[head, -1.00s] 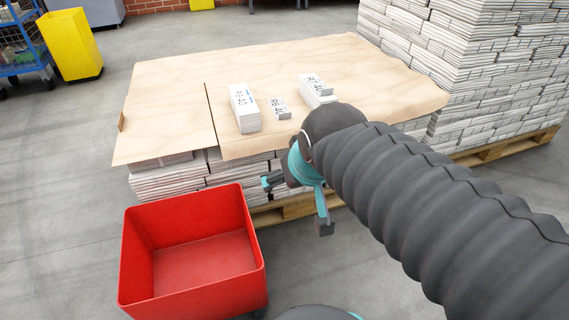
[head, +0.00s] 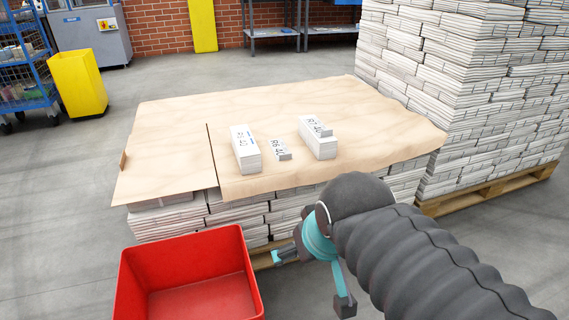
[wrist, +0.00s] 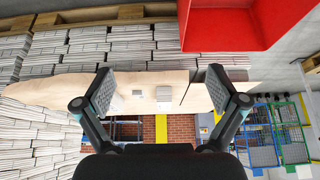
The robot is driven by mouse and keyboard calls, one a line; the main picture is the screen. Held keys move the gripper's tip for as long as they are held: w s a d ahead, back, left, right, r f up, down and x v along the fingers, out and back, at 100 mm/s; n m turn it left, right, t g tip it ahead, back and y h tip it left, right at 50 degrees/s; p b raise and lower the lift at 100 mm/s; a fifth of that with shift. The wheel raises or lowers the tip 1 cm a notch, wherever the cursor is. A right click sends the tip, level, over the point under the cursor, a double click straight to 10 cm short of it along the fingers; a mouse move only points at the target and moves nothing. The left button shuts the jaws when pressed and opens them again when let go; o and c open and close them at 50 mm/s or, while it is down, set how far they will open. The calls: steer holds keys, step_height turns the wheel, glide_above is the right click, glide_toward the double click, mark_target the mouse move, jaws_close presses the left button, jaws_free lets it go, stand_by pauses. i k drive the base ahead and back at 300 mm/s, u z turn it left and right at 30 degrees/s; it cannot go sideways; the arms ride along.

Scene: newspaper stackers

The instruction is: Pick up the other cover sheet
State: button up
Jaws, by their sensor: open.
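A tan sheet (head: 290,100) covers the top of a low stack of papers, with a separate tan piece (head: 165,165) at its left. On it stand a white bundle (head: 248,158) with a printed top at left, a small white piece marked R6 40 (head: 280,149) in the middle, and a taller bundle (head: 320,148) marked R7 40 at right. I cannot tell which is the cover sheet meant. My gripper (head: 310,281) is open and empty in front of the stack's near side. In the wrist view its fingers (wrist: 161,92) are wide apart, with a white bundle (wrist: 163,94) seen beyond them.
A red bin (head: 190,268) stands at the front left; it also shows in the wrist view (wrist: 225,22). A tall stack of papers (head: 470,90) on a pallet stands at right. A yellow bin (head: 78,85) is at the far left.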

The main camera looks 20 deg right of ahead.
mark_target(280, 151)
steer(key=z, duration=2.05)
steer(key=k, duration=1)
steer(key=u, duration=1.25)
steer(key=i, duration=0.5)
steer(key=u, duration=0.05)
